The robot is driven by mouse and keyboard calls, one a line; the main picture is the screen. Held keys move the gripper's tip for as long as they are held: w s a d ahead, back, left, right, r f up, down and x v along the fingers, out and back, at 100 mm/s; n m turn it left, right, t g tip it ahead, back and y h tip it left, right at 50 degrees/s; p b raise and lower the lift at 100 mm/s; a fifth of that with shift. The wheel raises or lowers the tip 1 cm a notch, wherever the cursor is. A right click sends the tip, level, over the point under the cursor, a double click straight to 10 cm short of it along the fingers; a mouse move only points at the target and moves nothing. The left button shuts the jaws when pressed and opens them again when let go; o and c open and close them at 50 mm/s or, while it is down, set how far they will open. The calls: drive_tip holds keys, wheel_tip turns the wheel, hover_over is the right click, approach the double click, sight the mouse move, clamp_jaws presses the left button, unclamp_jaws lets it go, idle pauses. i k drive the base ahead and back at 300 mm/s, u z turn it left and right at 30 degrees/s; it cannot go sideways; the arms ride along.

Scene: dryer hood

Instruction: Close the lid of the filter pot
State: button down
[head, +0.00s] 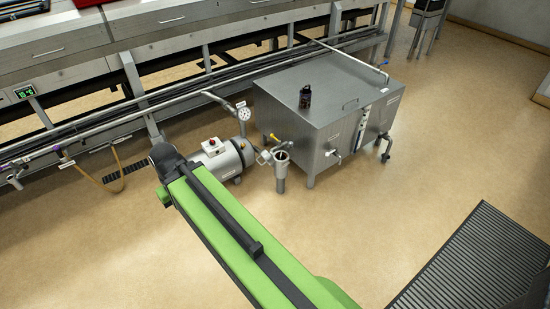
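The filter pot (281,172) is a small upright steel cylinder in front of the left corner of the large steel tank. Its round mouth shows from above and looks open. A small pale disc-like part (264,157) at the left of the rim looks like the lid, swung aside; at this size I cannot be sure. My green arm crosses the lower middle of the head view, its dark joint left of the pot. My gripper is not visible, so its state does not show.
Pipes run along the machine behind. The floor at right is clear up to a ridged dark surface (480,265).

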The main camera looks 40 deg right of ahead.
sight(268, 159)
drive_tip(key=z, duration=0.1)
drive_tip(key=i, duration=1)
drive_tip(key=u, duration=0.05)
